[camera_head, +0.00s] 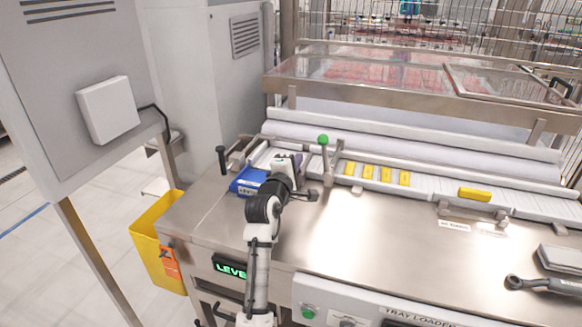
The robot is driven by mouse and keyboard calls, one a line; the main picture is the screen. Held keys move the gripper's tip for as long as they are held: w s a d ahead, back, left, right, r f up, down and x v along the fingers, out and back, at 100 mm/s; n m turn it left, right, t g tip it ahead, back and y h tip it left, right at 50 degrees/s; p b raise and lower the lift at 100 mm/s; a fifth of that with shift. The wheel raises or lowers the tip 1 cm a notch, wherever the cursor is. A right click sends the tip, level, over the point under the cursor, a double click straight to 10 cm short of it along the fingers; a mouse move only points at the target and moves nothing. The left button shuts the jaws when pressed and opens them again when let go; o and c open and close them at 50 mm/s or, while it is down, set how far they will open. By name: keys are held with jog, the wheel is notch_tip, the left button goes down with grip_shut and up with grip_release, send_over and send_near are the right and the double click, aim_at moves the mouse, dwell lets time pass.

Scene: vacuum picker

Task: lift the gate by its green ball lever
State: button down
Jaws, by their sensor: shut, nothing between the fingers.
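The green ball (323,139) tops an upright metal lever (325,160) at the left part of the tray loader's conveyor. My arm reaches up from the bottom, and my gripper (297,160) is small in the picture, just left of the lever and lower than the ball. The gripper is shut and empty, and appears apart from the ball. The gate itself is hard to make out; metal parts at the lever's foot are partly hidden by my wrist.
A blue box (248,181) sits left of my wrist, near a black-knobbed post (221,158). Several yellow pieces (385,175) lie on the white conveyor to the right. A clear-topped cover (380,75) stands behind. The steel worktop (370,235) is mostly clear; a grey tool (540,285) lies at right.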

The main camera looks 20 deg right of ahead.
jog(key=shift+d+r+p, duration=0.2)
jog(key=shift+d+p, duration=0.35)
jog(key=shift+d, duration=0.7)
jog(key=shift+d+r+p, duration=0.15)
jog(key=shift+d+p, duration=0.35)
jog(key=shift+d, duration=0.7)
jog(key=shift+s+d+r+m+b, duration=0.1)
jog(key=shift+d+m+b, duration=0.05)
jog(key=shift+m+b, duration=0.25)
